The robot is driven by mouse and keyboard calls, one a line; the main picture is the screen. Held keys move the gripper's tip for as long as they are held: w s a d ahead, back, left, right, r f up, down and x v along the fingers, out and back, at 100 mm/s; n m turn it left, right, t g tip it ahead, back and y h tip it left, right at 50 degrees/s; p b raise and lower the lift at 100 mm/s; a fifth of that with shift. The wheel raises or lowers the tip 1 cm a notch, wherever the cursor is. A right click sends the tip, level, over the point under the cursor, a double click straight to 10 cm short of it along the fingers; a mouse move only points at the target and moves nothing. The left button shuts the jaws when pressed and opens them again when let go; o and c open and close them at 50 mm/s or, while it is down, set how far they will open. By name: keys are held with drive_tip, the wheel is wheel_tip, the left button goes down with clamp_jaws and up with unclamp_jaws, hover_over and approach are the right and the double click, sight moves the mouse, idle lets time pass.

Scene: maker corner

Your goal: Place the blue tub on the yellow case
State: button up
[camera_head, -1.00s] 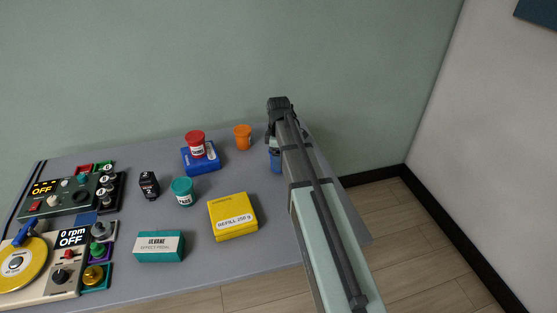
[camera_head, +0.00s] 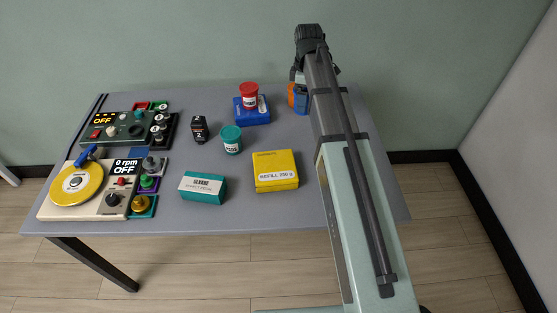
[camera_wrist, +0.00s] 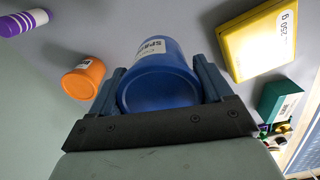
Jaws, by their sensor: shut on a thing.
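The blue tub (camera_wrist: 160,80) is between the two fingers of my gripper (camera_wrist: 160,86), which is shut on it; a white label shows on its side. In the head view the tub (camera_head: 301,104) is at the back right of the table, below my wrist, partly hidden by my arm. I cannot tell how high it is above the table. The yellow case (camera_head: 275,172) lies flat at the front right of the table, left of my arm, its top bare. It also shows at the upper right of the wrist view (camera_wrist: 258,42), apart from my gripper.
An orange tub (camera_wrist: 84,78) stands close to the blue tub. A red tub (camera_head: 249,95) sits on a blue case (camera_head: 252,116). A teal tub (camera_head: 231,140), a teal box (camera_head: 203,187) and a black bottle (camera_head: 199,130) stand left of the yellow case. Devices fill the table's left.

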drive_tip(key=s+a+r+n, duration=0.2)
drive_tip(key=s+a+r, duration=0.1)
drive_tip(key=s+a, duration=0.6)
hover_over(275, 165)
drive_tip(key=shift+s+f, duration=0.1)
drive_tip(key=shift+f, duration=4.85)
drive_tip(key=shift+f, duration=0.1)
drive_tip(key=o, duration=1.1)
drive_tip(key=shift+c, duration=0.2)
wheel_tip(275, 165, up, 12)
